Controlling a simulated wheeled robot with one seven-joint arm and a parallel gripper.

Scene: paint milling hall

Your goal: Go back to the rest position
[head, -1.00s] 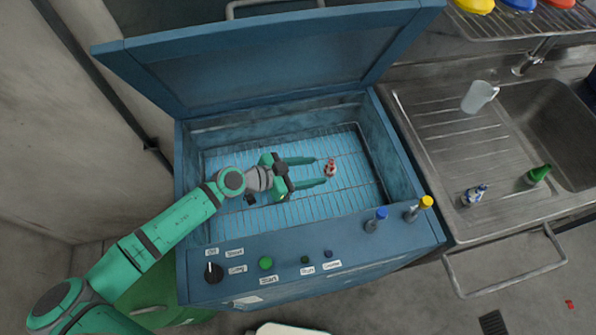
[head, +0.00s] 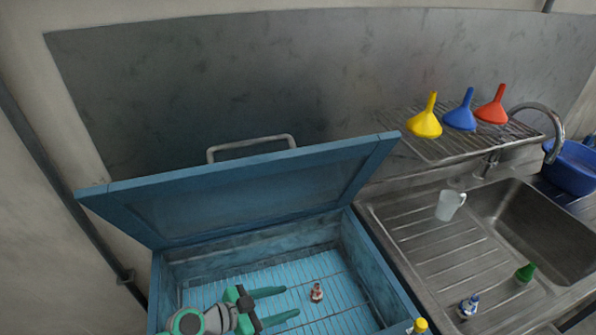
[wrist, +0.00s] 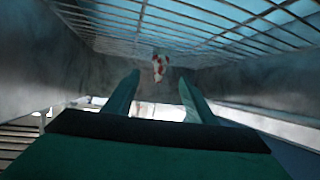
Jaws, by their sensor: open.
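My gripper (head: 283,304) is inside the open blue chest, low over its wire rack (head: 335,291). Its two green fingers are apart with nothing between them. A small red-and-white bottle (head: 317,292) stands on the rack to the right of the fingertips, clear of them. In the wrist view the bottle (wrist: 159,66) is ahead of the open fingers (wrist: 157,92). The chest's lid (head: 250,190) is raised. My arm's lower part and the chest's front are cut off by the bottom edge of the head view.
Right of the chest is a steel sink (head: 540,225) with a clear jug (head: 449,205), a blue-and-white bottle (head: 469,306) and a green bottle (head: 525,272). Yellow (head: 425,122), blue (head: 461,116) and red (head: 492,110) funnels stand on a rack. A yellow-capped bottle (head: 420,326) is at the chest's front corner.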

